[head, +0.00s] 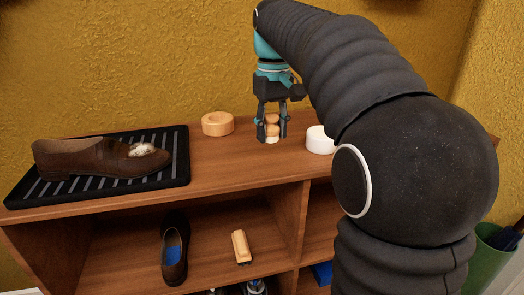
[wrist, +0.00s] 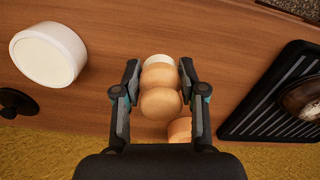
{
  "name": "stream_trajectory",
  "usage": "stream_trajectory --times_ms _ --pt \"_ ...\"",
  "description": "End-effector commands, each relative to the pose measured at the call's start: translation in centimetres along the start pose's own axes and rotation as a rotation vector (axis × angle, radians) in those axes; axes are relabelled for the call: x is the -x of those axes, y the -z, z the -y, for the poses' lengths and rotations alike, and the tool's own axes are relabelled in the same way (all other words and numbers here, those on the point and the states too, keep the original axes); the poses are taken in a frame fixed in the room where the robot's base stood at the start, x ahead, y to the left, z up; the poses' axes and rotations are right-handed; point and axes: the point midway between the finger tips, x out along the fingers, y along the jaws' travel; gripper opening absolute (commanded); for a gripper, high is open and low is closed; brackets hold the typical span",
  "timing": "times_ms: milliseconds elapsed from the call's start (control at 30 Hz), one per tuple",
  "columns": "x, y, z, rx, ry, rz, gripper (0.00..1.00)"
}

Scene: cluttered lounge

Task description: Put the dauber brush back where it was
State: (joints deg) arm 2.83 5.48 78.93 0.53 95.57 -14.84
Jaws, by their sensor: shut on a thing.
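The dauber brush (head: 272,129) is a small wooden knob with a pale tip at its lower end. My gripper (head: 271,122) is shut around it and holds it roughly upright over the top board of the shelf unit. Whether the tip touches the board I cannot tell. In the wrist view the dauber brush (wrist: 161,100) sits between the two fingers of my gripper (wrist: 160,92). A round wooden holder (head: 217,124) with a hollow top stands to the left, towards the wall. In the wrist view the wooden holder (wrist: 180,129) is partly hidden behind the brush and a finger.
A black ribbed tray (head: 180,160) holds a brown shoe (head: 85,158) with a white patch. A white round container (head: 319,139) stands to the right, partly behind my arm. A black knobbed thing (wrist: 15,103) shows in the wrist view. Another shoe (head: 174,250) and a brush (head: 241,247) lie below.

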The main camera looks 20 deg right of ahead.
Motion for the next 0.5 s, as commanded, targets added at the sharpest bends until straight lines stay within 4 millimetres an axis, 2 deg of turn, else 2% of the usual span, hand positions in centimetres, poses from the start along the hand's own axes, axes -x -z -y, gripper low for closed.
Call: stream_trajectory --times_ms 167,333,500 --pt "-1.1 0.9 1.7 0.003 0.000 -0.001 0.13" --pt "-1.9 1.0 1.9 0.002 0.000 0.000 0.13" --pt "-4.3 0.9 1.8 0.002 0.000 0.002 0.13"
